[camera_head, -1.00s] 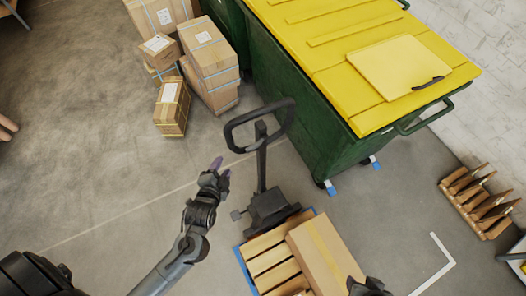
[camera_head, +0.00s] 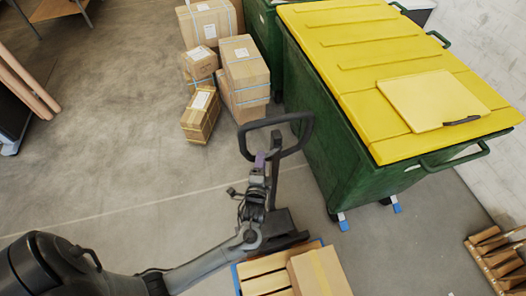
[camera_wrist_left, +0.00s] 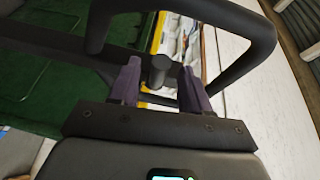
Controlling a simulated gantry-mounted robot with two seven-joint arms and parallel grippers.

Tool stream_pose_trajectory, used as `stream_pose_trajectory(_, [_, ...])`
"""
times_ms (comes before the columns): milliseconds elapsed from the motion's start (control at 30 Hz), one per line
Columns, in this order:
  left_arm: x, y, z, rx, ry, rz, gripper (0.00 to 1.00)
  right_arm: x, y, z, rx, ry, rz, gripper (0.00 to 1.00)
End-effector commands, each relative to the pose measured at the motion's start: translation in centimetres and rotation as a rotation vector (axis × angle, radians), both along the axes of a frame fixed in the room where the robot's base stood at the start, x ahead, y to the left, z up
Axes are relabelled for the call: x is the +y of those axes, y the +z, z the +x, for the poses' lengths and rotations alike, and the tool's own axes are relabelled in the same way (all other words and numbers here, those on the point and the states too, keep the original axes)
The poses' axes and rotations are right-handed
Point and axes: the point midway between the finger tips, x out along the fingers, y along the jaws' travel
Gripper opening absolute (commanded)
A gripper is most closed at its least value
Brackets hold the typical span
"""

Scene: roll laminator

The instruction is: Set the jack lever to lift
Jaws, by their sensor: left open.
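The pallet jack's dark handle loop (camera_head: 277,119) stands on an upright shaft above its base (camera_head: 282,228). My left gripper (camera_head: 260,160) is at the left side of the handle, just below the loop. In the left wrist view, the gripper (camera_wrist_left: 160,85) is open with its two purple fingers apart. A short dark round-ended lever (camera_wrist_left: 160,70) shows between the fingers; whether they touch it I cannot tell. The loop (camera_wrist_left: 262,45) curves around beyond the fingers. In the head view the lever is hidden by the gripper. My right gripper is out of view.
A green bin with a yellow lid (camera_head: 400,75) stands close to the right of the handle. Stacked cartons (camera_head: 245,70) stand behind it. A pallet (camera_head: 265,268) with a carton (camera_head: 320,272) is on the jack.

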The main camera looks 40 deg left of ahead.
Motion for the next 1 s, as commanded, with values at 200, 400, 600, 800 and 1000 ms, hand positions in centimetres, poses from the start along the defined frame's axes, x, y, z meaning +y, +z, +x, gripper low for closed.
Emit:
stream_pose_trajectory(200, [1.7,0.0,2.6,0.001,0.001,0.001,0.47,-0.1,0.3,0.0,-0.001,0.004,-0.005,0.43])
stream_pose_trajectory(400, [2.5,-0.2,3.7,0.001,-0.001,0.000,0.47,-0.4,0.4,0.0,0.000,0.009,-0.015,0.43])
stream_pose_trajectory(600, [2.6,-0.2,4.0,0.001,-0.001,-0.001,0.47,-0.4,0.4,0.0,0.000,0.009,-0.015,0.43])
stream_pose_trajectory(800, [2.6,-0.2,3.9,0.001,0.000,-0.001,0.40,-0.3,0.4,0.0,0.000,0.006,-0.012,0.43])
stream_pose_trajectory(1000, [2.6,-0.2,3.9,0.001,0.000,-0.001,0.09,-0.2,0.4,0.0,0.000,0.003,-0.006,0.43])
